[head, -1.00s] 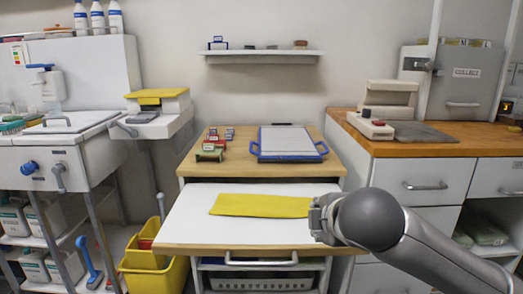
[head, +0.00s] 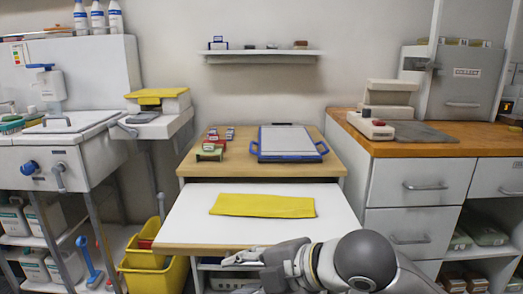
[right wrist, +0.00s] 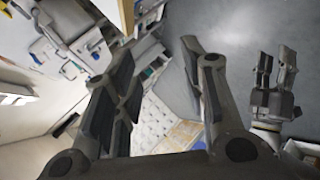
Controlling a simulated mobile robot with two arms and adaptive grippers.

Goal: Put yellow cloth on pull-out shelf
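The yellow cloth (head: 263,205) lies flat on the white pull-out shelf (head: 190,222), which is drawn out below the wooden desk top. The cloth is near the shelf's middle, with nothing holding it. My right gripper (head: 228,259) is low at the shelf's front edge and covers the shelf's handle. In the right wrist view my right gripper (right wrist: 158,68) has its fingers spread wide with nothing between them. My left gripper (right wrist: 275,60) shows at the right of that view, its fingers apart and empty; it is not in the head view.
The desk top (head: 240,143) holds a blue-framed board (head: 287,142) and small stamps (head: 212,148). A yellow bucket (head: 155,270) stands left of the shelf. A wooden counter with drawers (head: 420,184) is at the right. The shelf is clear around the cloth.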

